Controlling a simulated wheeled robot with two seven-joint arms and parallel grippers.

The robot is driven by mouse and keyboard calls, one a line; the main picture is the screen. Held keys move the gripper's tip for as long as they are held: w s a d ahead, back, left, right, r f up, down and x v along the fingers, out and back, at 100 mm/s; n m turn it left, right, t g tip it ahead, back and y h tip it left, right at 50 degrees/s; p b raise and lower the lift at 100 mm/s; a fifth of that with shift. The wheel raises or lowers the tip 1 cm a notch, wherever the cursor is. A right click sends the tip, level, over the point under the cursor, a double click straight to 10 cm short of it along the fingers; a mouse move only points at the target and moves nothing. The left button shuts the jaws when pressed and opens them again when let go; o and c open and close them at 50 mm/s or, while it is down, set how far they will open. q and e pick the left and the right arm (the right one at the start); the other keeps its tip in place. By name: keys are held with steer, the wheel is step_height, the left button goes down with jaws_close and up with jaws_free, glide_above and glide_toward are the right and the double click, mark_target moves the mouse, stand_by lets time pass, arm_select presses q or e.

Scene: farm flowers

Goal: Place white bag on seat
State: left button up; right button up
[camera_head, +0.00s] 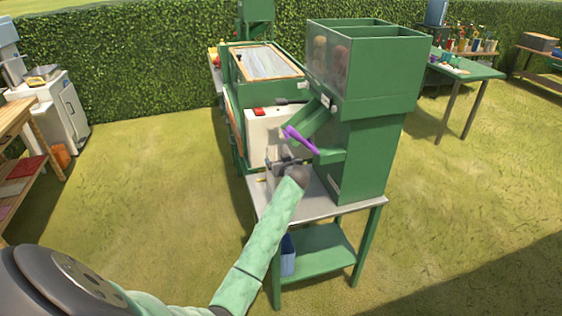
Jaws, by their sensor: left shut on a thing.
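My left arm reaches up from the lower left to the green machine (362,150). My left gripper (284,163) is shut above the near left part of the grey metal table top (318,205). A small pale thing (271,180) at its fingers looks like the white bag; the gripper and wrist hide much of it. A purple lever-like part (301,140) is just above the gripper, beside the machine's sloping green chute (306,124). I cannot make out the seat clearly. My right gripper is not in view.
A white box with a red mark (262,125) stands just behind the gripper. A blue thing (288,255) is on the lower green shelf (322,254). A green table with bottles (468,70) is at back right, wooden shelves (20,150) at left. Grass is open between.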

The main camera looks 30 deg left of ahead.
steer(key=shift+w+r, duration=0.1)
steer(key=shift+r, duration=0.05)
arm_select(q)
steer(key=shift+f, duration=0.1)
steer(key=o, duration=1.1)
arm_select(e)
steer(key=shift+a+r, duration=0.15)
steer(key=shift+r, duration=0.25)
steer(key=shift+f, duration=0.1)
